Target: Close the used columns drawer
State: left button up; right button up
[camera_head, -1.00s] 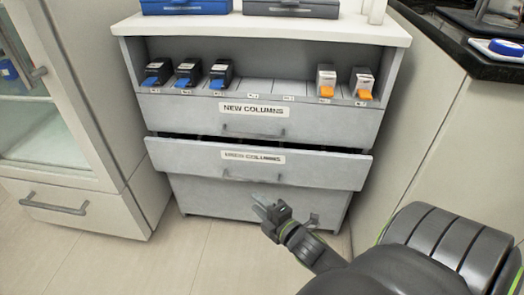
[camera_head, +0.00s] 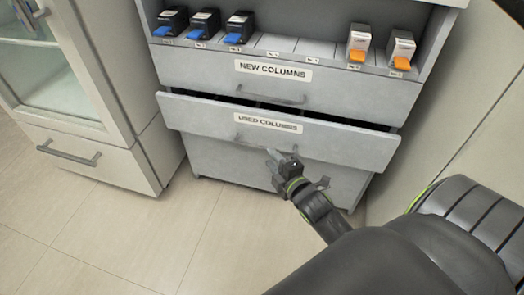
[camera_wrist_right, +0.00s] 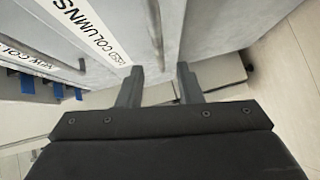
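The used columns drawer (camera_head: 345,145) is partly open in the head view. Its front stands out from the cabinet, with a dark gap along its top edge. Its label (camera_head: 267,123) and bar handle (camera_head: 262,147) face me. My right gripper (camera_head: 275,157) is at the drawer front, just below the handle; I cannot tell if it touches. In the right wrist view my right gripper (camera_wrist_right: 160,72) has its two fingers apart with nothing between them. The drawer's label (camera_wrist_right: 90,27) shows at upper left there. My left gripper is not in view.
The new columns drawer (camera_head: 200,67) above is shut. The shelf above holds dark boxes with blue tabs (camera_head: 238,28) and white boxes with orange tabs (camera_head: 400,50). A glass-door cabinet (camera_head: 100,150) stands at left. The floor in front is clear.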

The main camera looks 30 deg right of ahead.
aim_at(262, 148)
jog(key=w, duration=0.2)
jog(key=w+b, duration=0.1)
jog(key=w, duration=0.1)
jog(key=w+f+b, duration=0.1)
jog(key=w, duration=0.1)
jog(key=shift+w+d, duration=0.2)
jog(key=shift+w, duration=0.2)
jog(key=shift+c, duration=0.2)
grip_shut()
